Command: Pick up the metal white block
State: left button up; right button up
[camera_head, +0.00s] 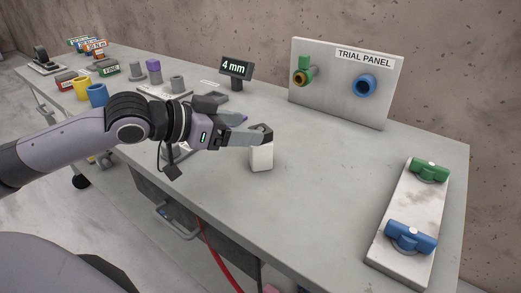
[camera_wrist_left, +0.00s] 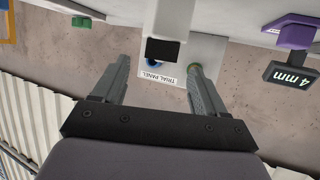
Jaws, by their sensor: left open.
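The white block (camera_head: 261,158) stands upright on the grey slab table, near the middle of its front part. In the left wrist view, which is upside down, the white block (camera_wrist_left: 165,18) shows with a dark end face. My left gripper (camera_head: 256,130) reaches in from the left, with its fingertips at the block's upper end. In the left wrist view my left gripper (camera_wrist_left: 158,66) has its two fingers wide apart, with the dark end roughly between and just beyond the tips. I cannot tell whether a finger touches the block. My right gripper is not in view.
A trial panel (camera_head: 340,88) stands behind, with green and blue fittings. A pale plate (camera_head: 405,220) with green and blue valves lies at the right. A "4 mm" sign (camera_head: 236,68) and several small parts stand behind and left of my arm.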

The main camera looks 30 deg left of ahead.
aim_at(260, 128)
pick_arm(q)
jog(key=shift+x, duration=2.65)
grip_shut()
